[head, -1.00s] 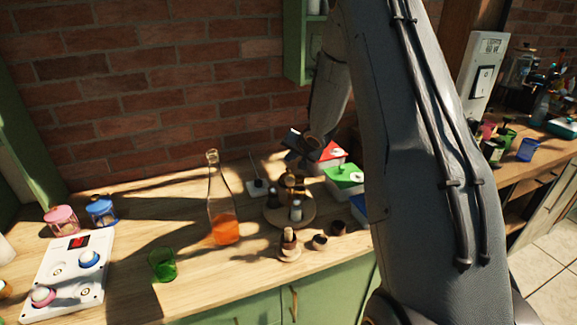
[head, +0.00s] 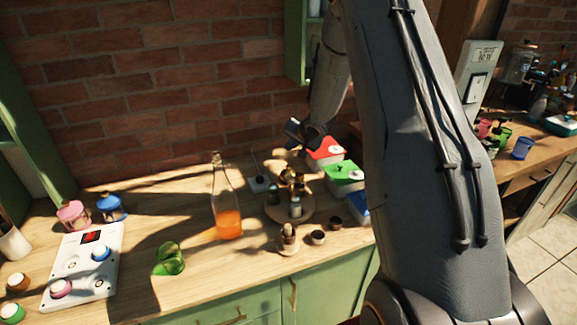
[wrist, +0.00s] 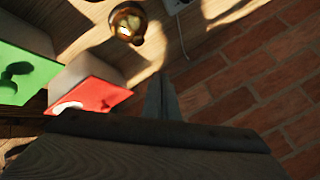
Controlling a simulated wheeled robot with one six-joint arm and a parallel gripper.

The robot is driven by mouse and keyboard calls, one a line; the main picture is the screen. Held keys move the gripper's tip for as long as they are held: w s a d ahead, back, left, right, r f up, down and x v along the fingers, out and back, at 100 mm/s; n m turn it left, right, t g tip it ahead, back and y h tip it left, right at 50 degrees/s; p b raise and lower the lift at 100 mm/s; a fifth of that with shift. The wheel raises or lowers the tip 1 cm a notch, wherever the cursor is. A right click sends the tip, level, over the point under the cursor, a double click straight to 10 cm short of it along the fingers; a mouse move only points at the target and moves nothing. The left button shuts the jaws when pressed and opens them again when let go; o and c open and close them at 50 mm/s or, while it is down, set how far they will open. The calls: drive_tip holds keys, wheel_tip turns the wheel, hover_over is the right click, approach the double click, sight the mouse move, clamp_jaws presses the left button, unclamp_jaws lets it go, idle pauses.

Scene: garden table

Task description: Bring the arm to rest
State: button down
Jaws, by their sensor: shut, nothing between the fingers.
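My arm reaches from the right over the wooden counter (head: 130,285). My gripper (head: 292,132) is small and dark in the head view, above the back of the counter near the red-topped box (head: 326,152). In the wrist view the fingers of my gripper (wrist: 162,98) are together with nothing between them. The red-topped box (wrist: 95,88) and the green-topped box (wrist: 28,75) lie to their left there, with brick wall to the right.
A bottle of orange liquid (head: 228,215) stands left of a round wooden stand (head: 293,213) holding small bottles. A green glass (head: 170,259) appears tipped. A white panel (head: 85,265) and pink and blue jars (head: 111,207) are at left. The brick wall (head: 130,100) is close behind.

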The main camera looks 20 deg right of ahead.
idle(0.3)
drive_tip(key=s+a+r+n, duration=0.1)
drive_tip(key=s+a+r, duration=0.1)
drive_tip(key=s, duration=0.2)
drive_tip(key=s+a+r+n+g+h, duration=0.1)
drive_tip(key=s+a+r, duration=0.1)
drive_tip(key=s, duration=0.3)
drive_tip(key=s+a+r+n+g, duration=0.1)
drive_tip(key=s+a+r, duration=0.1)
drive_tip(key=s+r, duration=0.1)
drive_tip(key=shift+s+a+r+h, duration=0.1)
drive_tip(key=shift+s+r+h, duration=0.1)
drive_tip(key=shift+s, duration=0.2)
drive_tip(key=shift+s+a+r+h, duration=0.1)
drive_tip(key=shift+s+r+h, duration=0.1)
drive_tip(key=shift+s, duration=0.2)
drive_tip(key=s+a+r+n+g+y, duration=0.15)
drive_tip(key=s+a, duration=0.25)
drive_tip(key=s, duration=0.8)
drive_tip(key=s+a+r+n+g+h, duration=0.1)
drive_tip(key=s+a+n+g, duration=0.3)
drive_tip(key=s, duration=0.7)
wheel_tip(320, 180, down, 13)
drive_tip(key=a+b, duration=0.1)
drive_tip(key=b, duration=1)
drive_tip(key=shift+s, duration=0.25)
drive_tip(key=shift+m+y, duration=0.25)
